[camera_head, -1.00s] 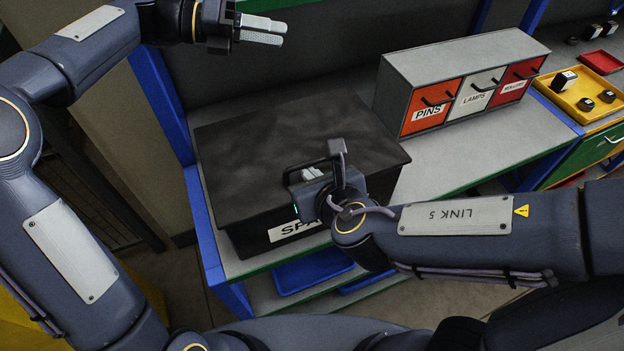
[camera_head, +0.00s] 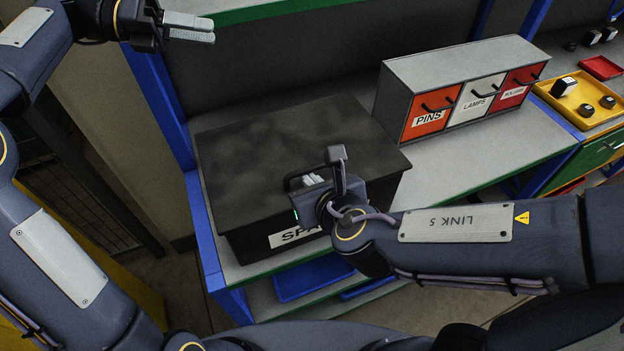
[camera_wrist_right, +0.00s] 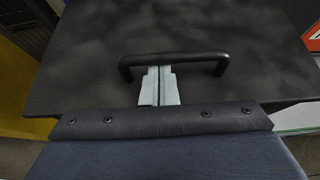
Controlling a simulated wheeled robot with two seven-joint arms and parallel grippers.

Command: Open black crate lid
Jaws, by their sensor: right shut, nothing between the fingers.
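The black crate (camera_head: 240,240) stands on the bench shelf with its flat black lid (camera_head: 290,125) down. Its front label is partly covered by my right arm. The lid's black bar handle shows in the right wrist view (camera_wrist_right: 175,58), near the lid's front edge. My right gripper (camera_head: 314,178) is at the handle, its pale fingers shut with nothing between them. In the right wrist view the fingertips (camera_wrist_right: 160,70) reach the handle bar left of its middle; I cannot tell whether they touch it. My left gripper (camera_head: 190,27) is empty at the upper left, fingers together, away from the crate.
A grey drawer unit (camera_head: 455,65) with labelled drawers stands right of the crate. A yellow tray (camera_head: 568,108) with small dark items and a red tray (camera_head: 600,67) are at the far right. Blue bins (camera_head: 310,277) sit below the shelf. Bare shelf (camera_head: 475,155) lies in front of the drawers.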

